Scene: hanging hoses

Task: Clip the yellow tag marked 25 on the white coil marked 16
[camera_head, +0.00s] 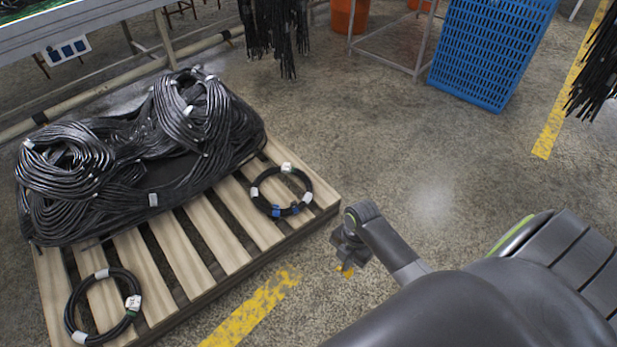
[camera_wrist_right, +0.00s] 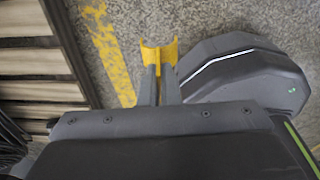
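My right gripper (camera_head: 347,262) hangs over the floor, just right of the pallet's near right corner. A yellow tag (camera_head: 346,271) shows at its fingertips. In the right wrist view the two grey fingers (camera_wrist_right: 160,74) are close together on the curved yellow tag (camera_wrist_right: 158,54); its number cannot be read. A black coil with white bands (camera_head: 72,318) lies at the pallet's near left. Another black coil with white and blue bands (camera_head: 257,197) lies near the right edge. I cannot read 16 on either, and neither is white all over. My left gripper is not in view.
The wooden pallet (camera_head: 208,240) also bears a big heap of black hoses (camera_head: 120,165). A blue crate (camera_head: 490,50) and a metal rack (camera_head: 385,58) stand behind. Black hoses (camera_head: 275,30) hang at the top.

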